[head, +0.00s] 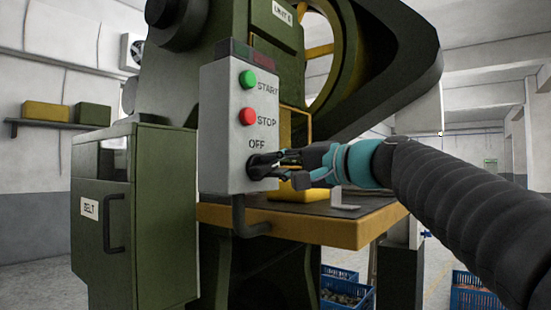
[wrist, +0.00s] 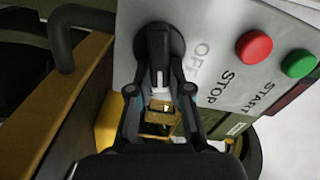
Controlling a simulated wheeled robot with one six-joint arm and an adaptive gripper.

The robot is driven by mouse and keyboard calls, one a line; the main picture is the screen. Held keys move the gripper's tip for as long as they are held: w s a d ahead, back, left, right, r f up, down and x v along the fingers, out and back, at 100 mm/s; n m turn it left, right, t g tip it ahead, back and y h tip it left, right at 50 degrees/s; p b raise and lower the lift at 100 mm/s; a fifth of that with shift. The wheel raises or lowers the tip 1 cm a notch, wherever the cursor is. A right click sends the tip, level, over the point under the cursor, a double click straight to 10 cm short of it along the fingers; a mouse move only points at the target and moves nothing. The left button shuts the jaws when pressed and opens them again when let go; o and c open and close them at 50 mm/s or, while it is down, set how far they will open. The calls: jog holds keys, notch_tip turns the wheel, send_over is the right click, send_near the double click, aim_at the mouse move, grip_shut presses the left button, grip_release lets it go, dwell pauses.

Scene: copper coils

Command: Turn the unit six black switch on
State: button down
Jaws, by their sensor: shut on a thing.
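The grey control box (head: 220,135) is fixed to the front of the green machine. Its black switch (head: 254,168) sits low on the face, under the word OFF. In the wrist view the switch (wrist: 158,30) is a round black base with a handle. My gripper (head: 277,163) reaches in from the right and is shut on the switch handle. In the wrist view my gripper's fingers (wrist: 159,82) stand on either side of the handle, which carries a white mark. The fingers hide part of the handle. The machine's plate (head: 285,12) begins with UNIT; its number is hard to read.
A green start button (head: 248,78) and a red stop button (head: 247,116) sit above the switch. The yellow-edged worktable (head: 300,226) lies just below my gripper. A green cabinet marked BELT (head: 150,220) stands at left. Blue crates (head: 472,296) are on the floor.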

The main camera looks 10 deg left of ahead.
jog(key=shift+f+m+p, duration=0.2)
jog(key=shift+m+p, duration=0.3)
jog(key=shift+m, duration=1.1)
jog(key=shift+f+m, duration=0.1)
jog(key=shift+m, duration=0.2)
jog(key=c, duration=1.1)
grip_release()
jog(key=v, duration=1.2)
